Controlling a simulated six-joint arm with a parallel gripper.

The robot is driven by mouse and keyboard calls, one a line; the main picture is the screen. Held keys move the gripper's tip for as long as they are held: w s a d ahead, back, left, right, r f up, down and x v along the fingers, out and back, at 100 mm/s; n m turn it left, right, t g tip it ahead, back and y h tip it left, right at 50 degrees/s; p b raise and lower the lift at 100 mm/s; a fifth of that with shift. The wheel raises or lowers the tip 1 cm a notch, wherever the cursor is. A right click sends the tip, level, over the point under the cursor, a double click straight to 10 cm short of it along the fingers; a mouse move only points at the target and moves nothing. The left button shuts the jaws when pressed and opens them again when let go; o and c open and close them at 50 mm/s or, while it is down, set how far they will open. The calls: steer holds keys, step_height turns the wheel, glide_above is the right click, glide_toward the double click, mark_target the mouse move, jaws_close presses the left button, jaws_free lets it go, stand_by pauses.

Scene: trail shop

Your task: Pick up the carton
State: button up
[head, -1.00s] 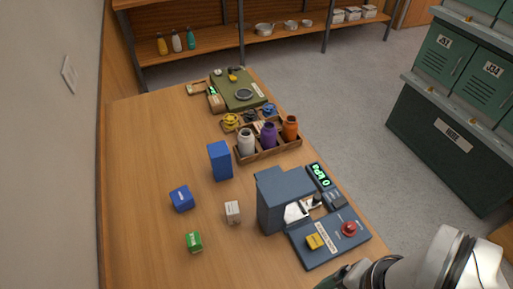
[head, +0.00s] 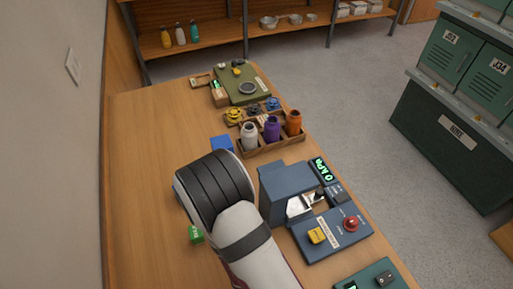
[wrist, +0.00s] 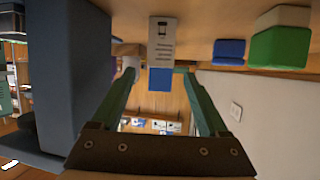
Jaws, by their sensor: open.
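The carton (wrist: 162,42), a small pale box with dark print, stands on the table in the wrist view, at the top centre. In the head view my arm hides it. My gripper (wrist: 160,80) is open, with two green fingers apart and nothing held. In the wrist view the carton shows ahead of the fingers, roughly centred on the gap; how far off it is I cannot tell. My arm also hides the gripper in the head view.
A blue box (head: 221,143) stands behind the carton. A green box (head: 196,235) and a smaller blue box (wrist: 229,51) stand to one side. A grey machine (head: 283,192) stands close on the other side. A wooden tray (head: 281,143) holds several bottles.

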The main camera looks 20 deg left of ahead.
steer(key=shift+w+a+f, duration=0.1)
steer(key=shift+w+f, duration=0.05)
steer(key=shift+f, duration=0.2)
steer(key=x, duration=0.6)
steer(key=shift+w+a, duration=0.25)
steer(key=shift+w, duration=0.1)
jaws_close()
